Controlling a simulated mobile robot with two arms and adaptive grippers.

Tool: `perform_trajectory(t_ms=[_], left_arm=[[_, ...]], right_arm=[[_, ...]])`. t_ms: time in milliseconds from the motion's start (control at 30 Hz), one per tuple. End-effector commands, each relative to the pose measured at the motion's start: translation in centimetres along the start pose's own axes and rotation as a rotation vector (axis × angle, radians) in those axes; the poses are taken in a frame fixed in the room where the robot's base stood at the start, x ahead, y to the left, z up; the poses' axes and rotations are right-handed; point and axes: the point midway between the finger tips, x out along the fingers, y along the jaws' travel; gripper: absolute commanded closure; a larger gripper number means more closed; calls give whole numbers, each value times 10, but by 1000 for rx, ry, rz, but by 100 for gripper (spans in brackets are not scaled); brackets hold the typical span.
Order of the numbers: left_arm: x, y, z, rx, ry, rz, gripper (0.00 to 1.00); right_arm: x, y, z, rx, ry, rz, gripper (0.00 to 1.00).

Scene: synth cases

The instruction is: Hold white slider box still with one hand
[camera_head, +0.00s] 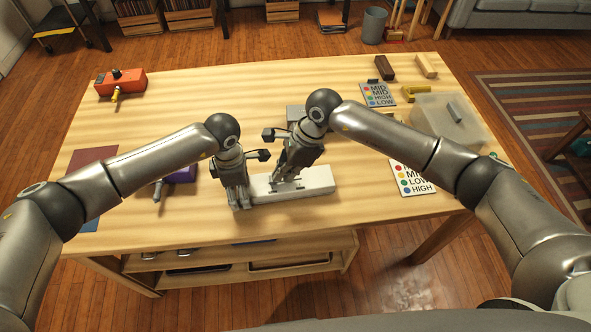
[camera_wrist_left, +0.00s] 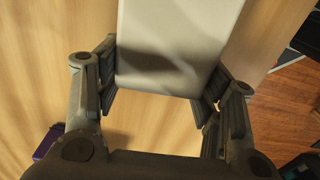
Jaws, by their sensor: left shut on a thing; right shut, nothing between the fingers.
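The white slider box (camera_head: 310,184) lies flat near the front edge of the wooden table in the head view. It also fills the upper middle of the left wrist view (camera_wrist_left: 175,45). My left gripper (camera_head: 240,203) is shut on the left end of the box, with a finger on each side of it in the left wrist view (camera_wrist_left: 162,100). My right gripper (camera_head: 285,184) is shut with nothing between its fingers, low over the top of the box. I cannot tell whether its fingertips touch the box. Any slider on the box is hidden by my right gripper.
A purple box (camera_head: 183,174) stands left of my left gripper, and an orange box (camera_head: 122,83) at the back left. Colour-label cards (camera_head: 410,180) and (camera_head: 377,95) and a translucent bin (camera_head: 450,120) are on the right.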

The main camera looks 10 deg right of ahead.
Motion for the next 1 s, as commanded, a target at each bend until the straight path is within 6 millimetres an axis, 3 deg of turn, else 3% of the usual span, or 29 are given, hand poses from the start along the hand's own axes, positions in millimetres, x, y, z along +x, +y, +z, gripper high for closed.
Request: perform_trajectory(t_ms=[333,567,800,1000], left_arm=[[0,0,1,0,-1,0,66],[0,0,0,0,-1,0,66],[0,0,0,0,-1,0,66],[0,0,0,0,0,0,66]], right_arm=[[-2,0,-6,3,2,1,100],[-16,0,-45,5,5,-1,100],[-75,-1,-38,-1,1,-4,100],[-105,-1,-38,1,1,-2,100]])
